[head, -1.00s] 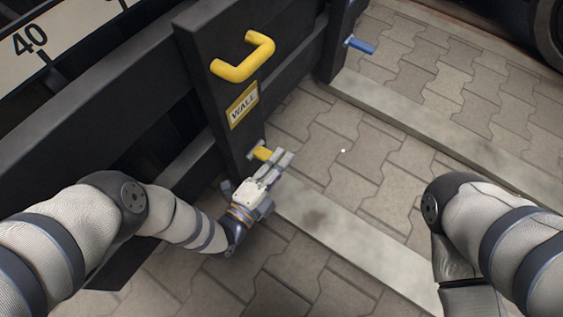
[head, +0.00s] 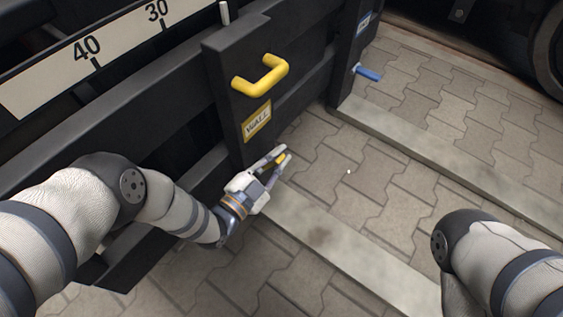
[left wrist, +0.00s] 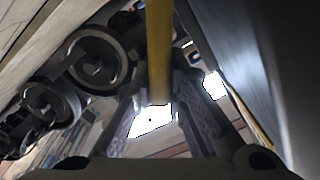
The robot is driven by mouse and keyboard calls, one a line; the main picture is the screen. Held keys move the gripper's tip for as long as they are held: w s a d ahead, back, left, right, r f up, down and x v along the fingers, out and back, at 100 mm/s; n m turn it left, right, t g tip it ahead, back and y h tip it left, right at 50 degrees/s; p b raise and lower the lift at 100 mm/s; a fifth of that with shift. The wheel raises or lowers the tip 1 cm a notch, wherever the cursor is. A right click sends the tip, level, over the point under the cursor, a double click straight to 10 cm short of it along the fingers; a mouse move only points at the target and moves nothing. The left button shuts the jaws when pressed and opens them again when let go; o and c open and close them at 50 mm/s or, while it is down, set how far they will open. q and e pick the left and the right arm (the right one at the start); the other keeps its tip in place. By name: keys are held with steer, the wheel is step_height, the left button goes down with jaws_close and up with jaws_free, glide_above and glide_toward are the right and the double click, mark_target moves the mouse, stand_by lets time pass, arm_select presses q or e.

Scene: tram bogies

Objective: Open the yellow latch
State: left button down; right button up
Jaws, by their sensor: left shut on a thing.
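The yellow latch (head: 281,157) is a small yellow lever low on the black panel marked WALL. Only a short piece of it shows between the fingers of my left gripper (head: 283,154) in the head view. In the left wrist view it is a long yellow bar (left wrist: 159,45) running down between the two fingers (left wrist: 152,118). My left gripper is shut on it beside the lower end of the panel. The latch's mount is hidden in the head view. My right gripper is out of view; only part of the right arm shows.
A fixed yellow handle (head: 262,77) and a WALL label (head: 257,122) are on the panel above the latch. A blue lever (head: 368,73) is on another post further right. A pale strip (head: 315,232) crosses the paving. The paving right of my left gripper is clear.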

arm_select(q)
steer(key=shift+w+a+r+n, duration=0.15)
steer(key=shift+a+n, duration=0.05)
steer(key=shift+n, duration=0.2)
stand_by(0.3)
steer(key=c, duration=1.6)
jaws_free()
steer(key=shift+r, duration=0.1)
step_height(320, 180, up, 10)
steer(key=shift+f, duration=0.1)
steer(key=shift+c, duration=0.5)
